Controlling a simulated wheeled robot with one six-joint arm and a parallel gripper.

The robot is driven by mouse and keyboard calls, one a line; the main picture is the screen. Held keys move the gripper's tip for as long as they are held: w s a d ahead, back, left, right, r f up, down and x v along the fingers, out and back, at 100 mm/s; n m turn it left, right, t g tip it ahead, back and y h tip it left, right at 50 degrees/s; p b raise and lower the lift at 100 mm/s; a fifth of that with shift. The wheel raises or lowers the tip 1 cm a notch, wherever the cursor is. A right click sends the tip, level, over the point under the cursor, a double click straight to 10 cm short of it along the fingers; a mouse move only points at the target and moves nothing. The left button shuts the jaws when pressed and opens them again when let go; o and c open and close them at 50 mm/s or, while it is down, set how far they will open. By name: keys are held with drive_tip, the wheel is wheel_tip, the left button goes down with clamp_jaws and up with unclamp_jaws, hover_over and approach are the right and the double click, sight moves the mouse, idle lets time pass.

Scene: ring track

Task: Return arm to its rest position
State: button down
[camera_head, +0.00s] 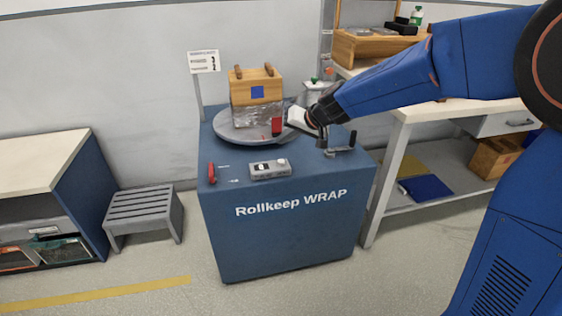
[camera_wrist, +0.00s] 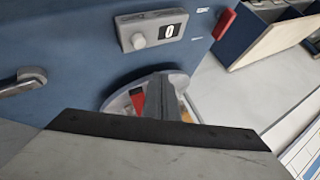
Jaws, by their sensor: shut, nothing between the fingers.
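My arm reaches in from the right in the head view, and my gripper (camera_head: 280,125) is over the right part of the blue wrapping machine (camera_head: 285,230). The gripper looks shut and empty; a red part shows at its tip. In front of the wooden box (camera_head: 257,86), it is close to the round turntable (camera_head: 235,132); I cannot tell if they touch. The box stands on the turntable, its lower part in clear film. In the wrist view my gripper (camera_wrist: 160,90) shows dark and closed, with the machine's control box (camera_wrist: 152,30) beyond it.
A metal crank handle (camera_head: 340,148) rises from the machine top near my wrist. A grey step stool (camera_head: 145,212) and a cabinet (camera_head: 85,180) stand left. The floor in front is clear.

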drive_tip(key=s+d+h, duration=0.3)
drive_tip(key=s+d, duration=1.2)
drive_tip(key=s, duration=0.4)
drive_tip(key=s+d+m+h, duration=0.1)
drive_tip(key=s+d+h, duration=0.3)
drive_tip(key=s+d, duration=1.2)
drive_tip(key=s, duration=0.4)
drive_tip(key=shift+d+g, duration=0.25)
drive_tip(key=shift+g, duration=0.15)
drive_tip(key=shift+f, duration=0.1)
